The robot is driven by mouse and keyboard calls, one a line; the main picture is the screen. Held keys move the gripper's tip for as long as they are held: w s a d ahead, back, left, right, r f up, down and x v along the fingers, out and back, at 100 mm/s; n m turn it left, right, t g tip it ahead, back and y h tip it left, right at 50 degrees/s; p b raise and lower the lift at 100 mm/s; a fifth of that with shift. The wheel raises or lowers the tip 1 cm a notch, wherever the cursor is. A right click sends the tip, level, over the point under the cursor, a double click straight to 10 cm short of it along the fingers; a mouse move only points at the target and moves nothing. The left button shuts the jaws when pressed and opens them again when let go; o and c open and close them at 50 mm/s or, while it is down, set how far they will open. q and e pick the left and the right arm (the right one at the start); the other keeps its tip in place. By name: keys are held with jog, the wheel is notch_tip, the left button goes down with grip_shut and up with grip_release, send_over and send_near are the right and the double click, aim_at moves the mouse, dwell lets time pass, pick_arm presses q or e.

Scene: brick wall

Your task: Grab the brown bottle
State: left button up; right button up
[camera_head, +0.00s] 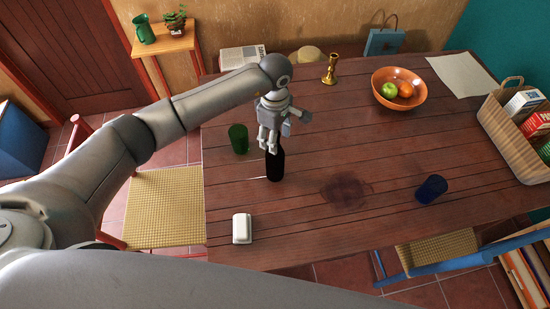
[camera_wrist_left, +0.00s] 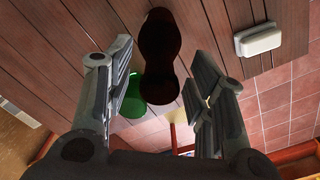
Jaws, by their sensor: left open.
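The brown bottle (camera_head: 275,165) looks almost black and stands upright on the wooden table (camera_head: 310,220), left of its middle. My left gripper (camera_head: 269,147) is at the bottle's upper part in the head view and hides its top. In the left wrist view, the bottle (camera_wrist_left: 160,55) shows dark brown between the two spread fingers of my left gripper (camera_wrist_left: 160,78), with a gap on each side. Its near end is at the height of the fingers in that picture; how deep it sits between them I cannot tell. My right gripper is not in view.
A green cup (camera_head: 238,139) stands close left of the bottle; it also shows beside the left finger in the wrist view (camera_wrist_left: 134,98). A white butter-dish-like block (camera_head: 242,229), a blue cup (camera_head: 431,188), a fruit bowl (camera_head: 399,88) and a basket (camera_head: 512,135) are farther off.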

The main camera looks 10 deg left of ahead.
pick_arm(q)
jog(key=shift+c, duration=0.3)
grip_shut()
jog(key=shift+r, duration=0.1)
